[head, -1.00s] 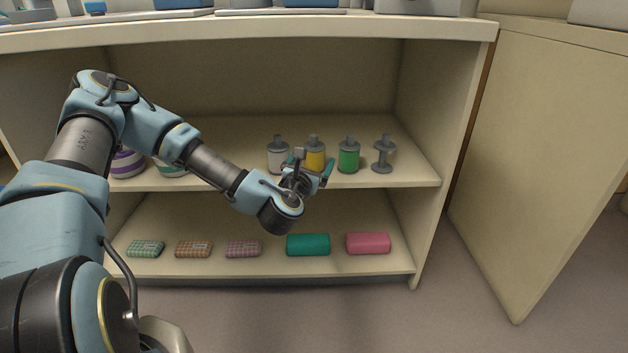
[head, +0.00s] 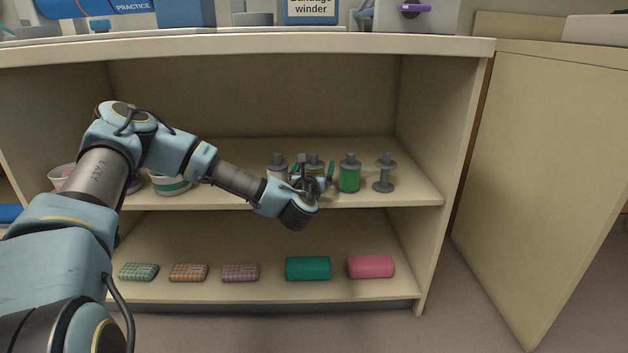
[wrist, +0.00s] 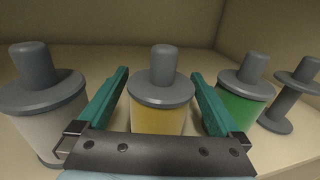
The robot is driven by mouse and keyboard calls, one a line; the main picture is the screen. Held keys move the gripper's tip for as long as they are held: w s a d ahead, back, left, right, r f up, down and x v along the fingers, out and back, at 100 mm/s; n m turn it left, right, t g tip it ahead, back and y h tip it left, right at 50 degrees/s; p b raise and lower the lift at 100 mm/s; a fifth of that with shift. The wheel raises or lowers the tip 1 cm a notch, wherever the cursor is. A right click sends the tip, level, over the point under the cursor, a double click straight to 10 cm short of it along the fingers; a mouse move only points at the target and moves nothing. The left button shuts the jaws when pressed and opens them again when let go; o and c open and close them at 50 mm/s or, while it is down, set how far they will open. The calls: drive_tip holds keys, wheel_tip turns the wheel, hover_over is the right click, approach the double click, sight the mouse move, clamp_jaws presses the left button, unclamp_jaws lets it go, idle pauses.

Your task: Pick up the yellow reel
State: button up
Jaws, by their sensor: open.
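The yellow reel (wrist: 158,120) stands upright on the upper shelf, with a grey flange and a grey knob on top. In the wrist view it sits between the two teal fingers of my gripper (wrist: 158,95), with a gap showing on each side. My gripper is open. In the head view my gripper (head: 313,178) is in front of the yellow reel, so only its grey top (head: 314,160) shows clearly there and its yellow body is mostly hidden.
A white reel (wrist: 45,120) stands left of the yellow one, a green reel (head: 349,178) right, then an empty grey spool (head: 384,175). A cabinet door (head: 545,180) stands open at right.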

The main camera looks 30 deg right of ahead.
drive_tip(key=shift+w+d, duration=0.25)
drive_tip(key=shift+w, duration=0.1)
drive_tip(key=c, duration=1.3)
drive_tip(key=shift+r, duration=0.15)
